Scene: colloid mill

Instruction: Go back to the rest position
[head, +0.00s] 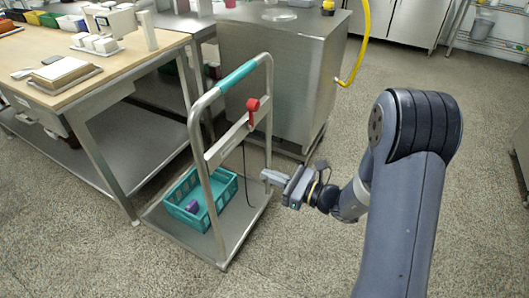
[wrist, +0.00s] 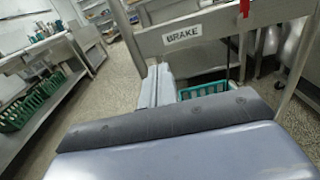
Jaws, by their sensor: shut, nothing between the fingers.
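My gripper (head: 268,178) is shut and empty. It points left in the head view, close to the right upright of a steel platform cart (head: 255,215); I cannot tell whether it touches it. In the wrist view the shut fingers (wrist: 156,84) point toward the cart's crossbar, which carries a BRAKE label (wrist: 182,36). A red lever (head: 253,104) sits on the crossbar, with a dark cable hanging below; part of the red also shows in the wrist view (wrist: 244,8).
A teal crate (head: 172,208) with a purple item (head: 193,206) stands on the cart's deck. A wooden-topped workbench (head: 120,62) is on the left. A steel cabinet (head: 275,75) with a yellow hose (head: 364,40) stands behind. The floor behind my arm is clear.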

